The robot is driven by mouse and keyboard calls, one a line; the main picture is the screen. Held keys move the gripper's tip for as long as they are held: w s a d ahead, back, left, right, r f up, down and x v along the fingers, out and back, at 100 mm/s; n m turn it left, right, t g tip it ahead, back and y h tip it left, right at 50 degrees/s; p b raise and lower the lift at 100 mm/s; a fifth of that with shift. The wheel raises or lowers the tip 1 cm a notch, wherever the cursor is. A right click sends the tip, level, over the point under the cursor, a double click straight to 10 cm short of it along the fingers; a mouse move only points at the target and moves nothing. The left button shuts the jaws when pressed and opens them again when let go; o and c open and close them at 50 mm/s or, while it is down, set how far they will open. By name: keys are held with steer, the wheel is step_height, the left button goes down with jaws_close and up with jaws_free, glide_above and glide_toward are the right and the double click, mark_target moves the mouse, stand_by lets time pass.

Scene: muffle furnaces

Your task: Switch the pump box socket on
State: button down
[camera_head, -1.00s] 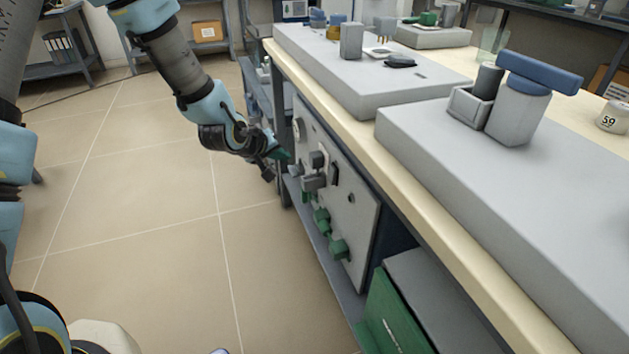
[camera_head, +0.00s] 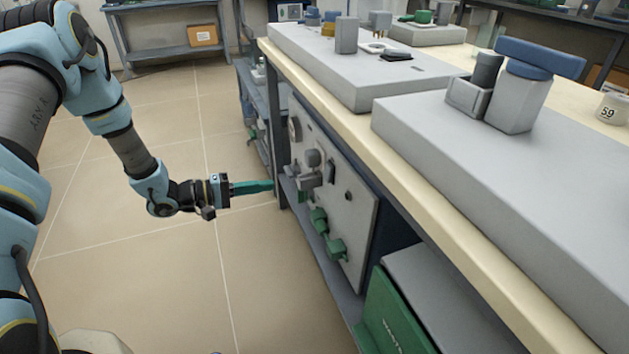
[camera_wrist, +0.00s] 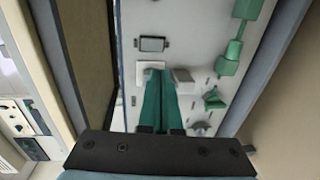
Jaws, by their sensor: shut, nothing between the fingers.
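The pump box panel (camera_head: 353,215) is an upright light grey plate under the bench, with grey blocks (camera_head: 310,172) and green fittings (camera_head: 320,220) on it. My gripper (camera_head: 271,186) has its green fingers shut and empty, pointing right at the panel from its left edge. In the wrist view the fingertips (camera_wrist: 155,72) lie over a pale square frame (camera_wrist: 141,72) on the panel (camera_wrist: 190,35). A dark-framed rectangular piece (camera_wrist: 152,44) shows just above them. A grey block (camera_wrist: 184,76) is to their right. Whether the tips touch the panel, and the switch's position, I cannot tell.
The bench top (camera_head: 355,135) overhangs the panel, with large grey slabs on it. A bench leg (camera_head: 277,120) stands near the fingertips. A green box (camera_head: 390,315) sits on the lower right. The tiled floor to the left is clear.

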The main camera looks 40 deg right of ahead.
mark_target(326, 178)
steer(key=b+x, duration=0.1)
steer(key=x, duration=1.3)
steer(key=shift+d, duration=0.1)
steer(key=shift+f+b, duration=0.1)
steer(key=shift+b, duration=0.25)
steer(key=shift+d+h, duration=0.2)
steer(key=shift+h, duration=0.1)
steer(key=shift+a, duration=0.15)
